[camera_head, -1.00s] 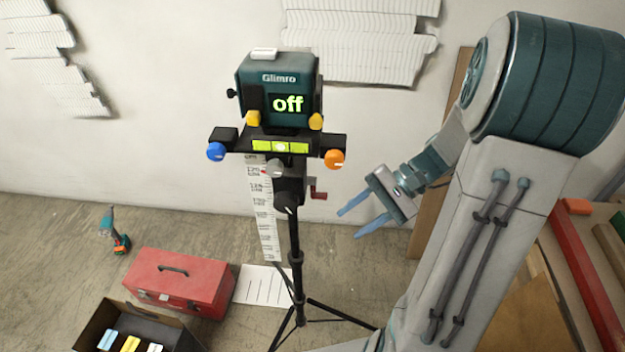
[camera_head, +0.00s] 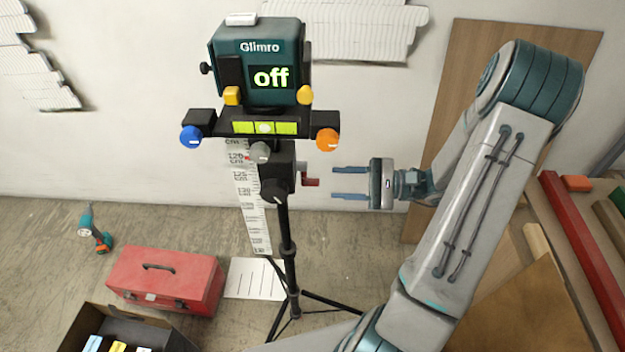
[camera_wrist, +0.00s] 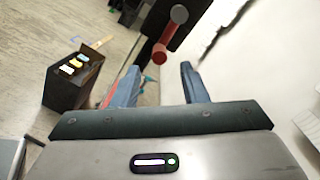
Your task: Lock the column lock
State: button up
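A black tripod column (camera_head: 284,235) carries a Glimro device (camera_head: 258,65) whose screen reads "off". On the column's side is a small crank with a red handle (camera_head: 310,181); it also shows in the wrist view (camera_wrist: 160,53). A black knob with a white mark (camera_head: 274,191) sits on the column front, below a grey knob (camera_head: 259,151). I cannot tell which part is the column lock. My gripper (camera_head: 336,183) is open and empty, just right of the red handle and level with it, apart from it. In the wrist view the handle lies ahead of the fingers (camera_wrist: 157,78).
A blue knob (camera_head: 191,137) and an orange knob (camera_head: 327,139) flank the head. A measuring scale (camera_head: 252,215) stands behind the column. A red toolbox (camera_head: 165,280), an open black box (camera_head: 75,333) and a drill (camera_head: 95,232) are on the floor. Boards lean at the right.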

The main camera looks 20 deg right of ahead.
aim_at(313, 182)
jog(key=x, duration=0.7)
jog(key=shift+f, duration=0.1)
grip_shut()
